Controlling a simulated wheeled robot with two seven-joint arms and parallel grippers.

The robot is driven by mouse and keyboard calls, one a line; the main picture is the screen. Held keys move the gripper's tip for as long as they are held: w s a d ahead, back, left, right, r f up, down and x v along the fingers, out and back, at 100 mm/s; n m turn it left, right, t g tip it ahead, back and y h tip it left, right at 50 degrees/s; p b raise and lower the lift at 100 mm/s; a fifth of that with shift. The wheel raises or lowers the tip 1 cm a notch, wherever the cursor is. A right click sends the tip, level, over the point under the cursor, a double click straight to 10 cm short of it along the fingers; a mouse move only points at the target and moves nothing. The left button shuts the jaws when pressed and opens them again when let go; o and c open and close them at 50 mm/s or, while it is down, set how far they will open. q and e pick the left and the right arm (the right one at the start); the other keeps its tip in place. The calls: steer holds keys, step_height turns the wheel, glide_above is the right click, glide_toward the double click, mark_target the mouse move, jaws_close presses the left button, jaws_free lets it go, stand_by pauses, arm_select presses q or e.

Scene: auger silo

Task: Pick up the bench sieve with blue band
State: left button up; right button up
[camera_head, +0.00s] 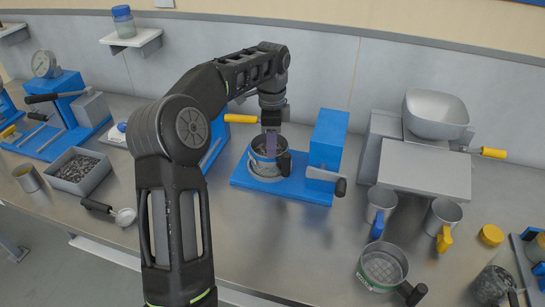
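The bench sieve with blue band (258,169) sits on the blue base plate of a bench device near the middle of the bench. Its short dark handle points right. My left gripper (270,148) comes down from above, with its fingers at the sieve's upper rim and overlapping its opening. I cannot tell whether the fingers touch the rim or how far apart they are. My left arm hides part of the bench to the left. My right gripper is not in view.
The device's blue block (327,141) stands close right of the sieve. A green-banded sieve (382,268) lies at the front right, near metal mugs (381,205). A scale with a bowl (435,112) stands at the right. The bench front centre is clear.

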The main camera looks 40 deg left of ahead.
mark_target(272, 167)
arm_select(q)
steer(key=shift+f+p, duration=0.75)
steer(key=shift+f, duration=1.9)
steer(key=shift+c, duration=0.3)
jaws_close()
steer(key=shift+r, duration=0.1)
